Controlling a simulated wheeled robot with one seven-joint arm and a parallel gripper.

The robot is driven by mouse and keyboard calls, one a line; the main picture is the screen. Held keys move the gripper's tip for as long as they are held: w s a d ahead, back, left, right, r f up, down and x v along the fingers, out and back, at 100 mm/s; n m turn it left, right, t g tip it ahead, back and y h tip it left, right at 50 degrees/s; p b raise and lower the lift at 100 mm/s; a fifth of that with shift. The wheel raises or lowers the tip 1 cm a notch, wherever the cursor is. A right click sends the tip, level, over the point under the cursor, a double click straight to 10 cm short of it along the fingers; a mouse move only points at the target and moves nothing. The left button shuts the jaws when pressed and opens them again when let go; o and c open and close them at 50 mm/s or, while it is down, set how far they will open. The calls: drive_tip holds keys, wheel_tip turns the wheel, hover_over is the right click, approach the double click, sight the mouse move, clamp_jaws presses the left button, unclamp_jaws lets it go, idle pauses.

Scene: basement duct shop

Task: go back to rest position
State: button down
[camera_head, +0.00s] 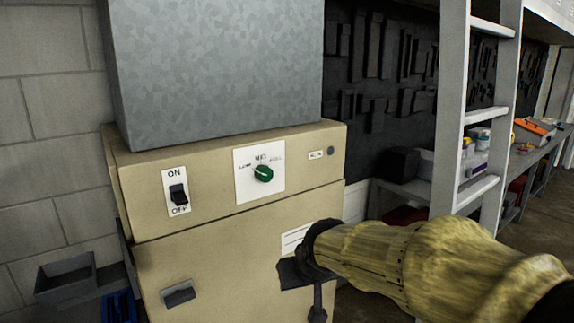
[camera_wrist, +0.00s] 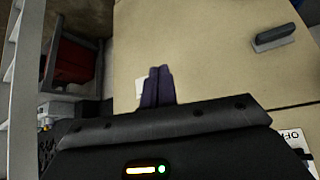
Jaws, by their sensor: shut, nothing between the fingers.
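My gripper (camera_wrist: 158,86) is shut and empty in the wrist view, its two dark fingers side by side in front of the beige cabinet. In the head view my arm reaches in from the lower right, and my gripper (camera_head: 316,300) is near the cabinet's right front, by a white label. I cannot tell whether it touches the cabinet. The beige cabinet (camera_head: 230,260) has an ON/OFF switch (camera_head: 178,195), a green knob (camera_head: 263,174) on a white plate, and a dark handle (camera_head: 178,293). The handle (camera_wrist: 272,37) also shows in the wrist view.
A grey metal duct (camera_head: 215,70) rises from the cabinet top. A white ladder (camera_head: 455,110) stands at the right, before a long workbench (camera_head: 550,140) with an orange item on it. A dark tray (camera_head: 66,283) is at the lower left. Floor shows at the far right.

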drive_tip(key=s+d+f+m+g+h, duration=0.2)
drive_tip(key=s+d+f+m+g, duration=0.1)
drive_tip(key=s+d+f, duration=0.9)
wheel_tip(320, 180, down, 3)
drive_tip(key=shift+s+d+r+g, duration=0.2)
drive_tip(key=shift+s+g, duration=0.2)
drive_tip(key=shift+g, duration=0.2)
drive_tip(key=shift+w, duration=0.1)
drive_tip(key=shift+w, duration=0.1)
